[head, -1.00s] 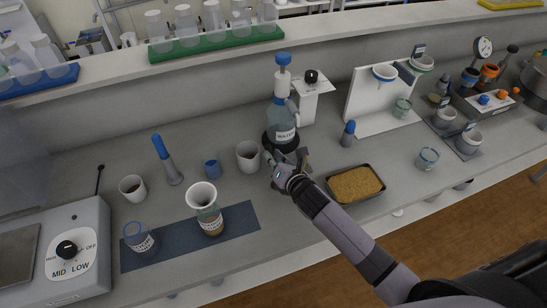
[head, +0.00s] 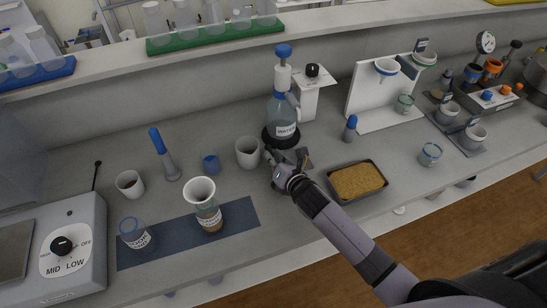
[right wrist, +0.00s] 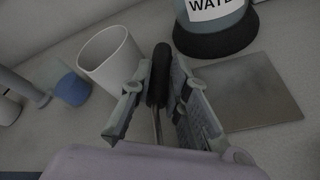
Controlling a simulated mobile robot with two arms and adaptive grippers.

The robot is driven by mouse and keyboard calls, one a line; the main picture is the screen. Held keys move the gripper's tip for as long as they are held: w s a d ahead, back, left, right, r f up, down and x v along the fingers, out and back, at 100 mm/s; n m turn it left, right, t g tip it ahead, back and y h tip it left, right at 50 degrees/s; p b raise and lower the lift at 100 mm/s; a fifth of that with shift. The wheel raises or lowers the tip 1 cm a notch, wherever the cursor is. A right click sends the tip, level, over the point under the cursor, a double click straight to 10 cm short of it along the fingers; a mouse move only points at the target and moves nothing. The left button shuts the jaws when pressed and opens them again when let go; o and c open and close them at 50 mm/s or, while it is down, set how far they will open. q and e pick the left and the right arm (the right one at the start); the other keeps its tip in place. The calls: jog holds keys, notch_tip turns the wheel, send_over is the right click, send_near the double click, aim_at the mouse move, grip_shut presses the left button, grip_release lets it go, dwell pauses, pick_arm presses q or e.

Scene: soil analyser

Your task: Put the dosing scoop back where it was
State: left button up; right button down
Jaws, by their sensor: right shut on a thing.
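The dosing scoop shows in the right wrist view as a black handle (right wrist: 159,75) with a thin metal shaft. My right gripper (right wrist: 160,98) is shut on it. The scoop's lower end is hidden. In the head view my right gripper (head: 280,166) is over the counter, just right of a white cup (head: 248,152) and in front of the water bottle (head: 281,118); the scoop cannot be made out there. The white cup stands beside the gripper in the wrist view (right wrist: 110,60). My left gripper is not in view.
A flat grey metal plate (right wrist: 247,97) lies right of the gripper. A tray of yellowish grains (head: 357,181) is to the right.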

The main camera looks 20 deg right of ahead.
jog(key=shift+f, duration=0.45)
jog(key=c, duration=1.5)
grip_release()
jog(key=shift+o, duration=0.2)
jog(key=v, duration=1.2)
jog(key=shift+s, duration=0.1)
